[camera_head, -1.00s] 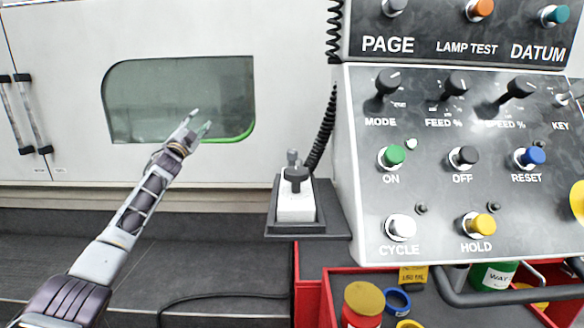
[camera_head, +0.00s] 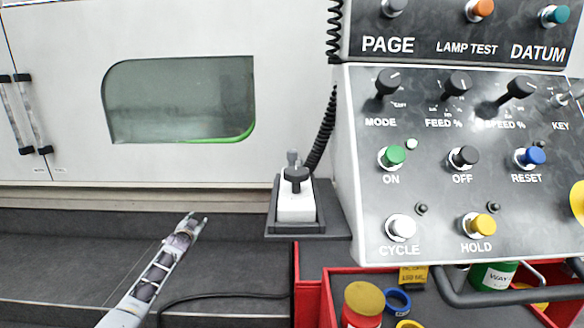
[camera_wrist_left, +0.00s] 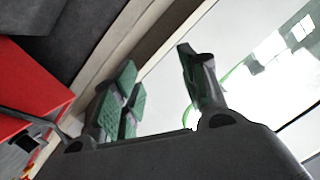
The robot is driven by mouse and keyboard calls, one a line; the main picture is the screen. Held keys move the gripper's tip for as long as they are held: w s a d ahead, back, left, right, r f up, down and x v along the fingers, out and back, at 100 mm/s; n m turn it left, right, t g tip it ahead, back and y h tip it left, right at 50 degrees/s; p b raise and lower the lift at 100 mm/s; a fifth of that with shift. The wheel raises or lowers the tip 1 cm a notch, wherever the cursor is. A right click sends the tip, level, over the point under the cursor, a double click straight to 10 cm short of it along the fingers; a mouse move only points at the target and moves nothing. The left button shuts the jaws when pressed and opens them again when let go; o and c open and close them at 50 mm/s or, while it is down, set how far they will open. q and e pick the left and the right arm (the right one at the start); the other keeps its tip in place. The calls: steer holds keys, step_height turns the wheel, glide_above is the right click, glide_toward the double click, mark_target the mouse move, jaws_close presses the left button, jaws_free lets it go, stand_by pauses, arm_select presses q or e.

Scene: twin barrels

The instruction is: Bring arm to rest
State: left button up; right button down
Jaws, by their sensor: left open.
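My left gripper (camera_head: 196,220) is in the lower left of the head view, in front of the dark ledge and below the machine's window. Its arm comes up from the bottom edge. In the left wrist view the gripper's green-padded fingers (camera_wrist_left: 155,92) stand apart with nothing between them. The gripper touches nothing that I can see. My right gripper does not show in either view.
A control panel (camera_head: 462,215) with knobs and buttons fills the right. A pendant (camera_head: 296,205) with a coiled cord stands on a bracket left of it. A red cart (camera_head: 310,285) with containers is below. The white machine door (camera_head: 290,60) stands behind.

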arm_select(q)
steer(key=s+f+g, duration=0.1)
steer(key=s+f, duration=0.3)
steer(key=f, duration=0.5)
steer(key=s+d+f+n+g, duration=0.1)
steer(key=s+f+g, duration=0.1)
steer(key=s+f, duration=0.45)
steer(key=s+f+g, duration=0.1)
steer(key=s+f, duration=0.1)
steer(key=f, duration=0.9)
steer(key=s+d+f+n+g, duration=0.1)
steer(key=s+d+f+g, duration=0.15)
steer(key=s+f, duration=1.75)
steer(key=s+d+f+g, duration=0.1)
steer(key=s+f, duration=0.5)
steer(key=s, duration=1)
steer(key=s+d+f+g, duration=0.1)
steer(key=s+f+g, duration=0.3)
steer(key=s, duration=1.3)
steer(key=s+d+f+g+h, duration=0.1)
steer(key=s+f, duration=0.7)
steer(key=s, duration=0.8)
steer(key=shift+s+d+f+g, duration=0.2)
steer(key=shift+s+d+g, duration=0.1)
steer(key=shift+d+g, duration=0.35)
steer(key=shift+a, duration=0.1)
